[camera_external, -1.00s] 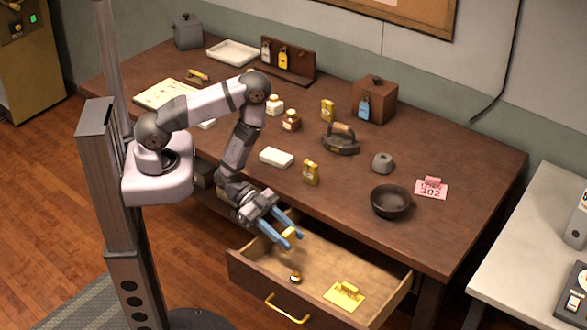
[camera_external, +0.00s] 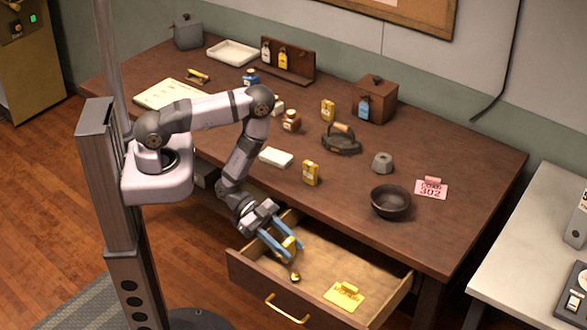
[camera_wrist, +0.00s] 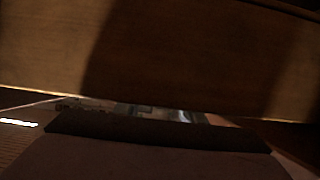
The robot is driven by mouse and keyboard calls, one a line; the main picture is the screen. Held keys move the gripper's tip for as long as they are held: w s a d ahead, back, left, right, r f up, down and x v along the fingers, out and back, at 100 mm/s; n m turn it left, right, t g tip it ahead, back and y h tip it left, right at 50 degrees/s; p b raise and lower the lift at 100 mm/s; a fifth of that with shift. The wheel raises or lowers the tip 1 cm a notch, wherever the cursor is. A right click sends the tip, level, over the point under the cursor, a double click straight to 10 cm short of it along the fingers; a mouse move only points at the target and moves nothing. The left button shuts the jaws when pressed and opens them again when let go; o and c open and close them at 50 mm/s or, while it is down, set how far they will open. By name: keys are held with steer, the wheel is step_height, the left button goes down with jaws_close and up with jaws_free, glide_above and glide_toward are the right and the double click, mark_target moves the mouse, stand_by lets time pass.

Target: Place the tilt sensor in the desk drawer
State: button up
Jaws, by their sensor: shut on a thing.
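My gripper (camera_external: 286,252) has blue fingers and is shut on a small yellow block (camera_external: 290,243), which I take to be the tilt sensor. It holds the block inside the open desk drawer (camera_external: 365,275), near the drawer's left back part. The fingers hide part of the block, and I cannot tell whether it touches the drawer floor. The wrist view is dark and shows mostly brown wood; the block cannot be made out there.
In the drawer lie a small brown and gold item (camera_external: 295,277), close to the fingertips, and a yellow tag (camera_external: 344,295). On the desk above stand a yellow box (camera_external: 311,172), a white block (camera_external: 276,157) and a dark bowl (camera_external: 391,202).

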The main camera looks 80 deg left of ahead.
steer(key=shift+s+f+b, duration=0.1)
steer(key=shift+f+b, duration=0.45)
steer(key=shift+f, duration=0.05)
steer(key=o, duration=1.1)
steer(key=shift+f, duration=0.15)
steer(key=shift+r+p, duration=0.6)
steer(key=shift+s+a+r, duration=0.1)
steer(key=shift+s+a, duration=0.05)
steer(key=shift+a, duration=0.15)
steer(key=shift+r+b+v, duration=0.2)
steer(key=shift+b+v, duration=0.75)
steer(key=shift+v, duration=2.5)
steer(key=shift+d, duration=0.1)
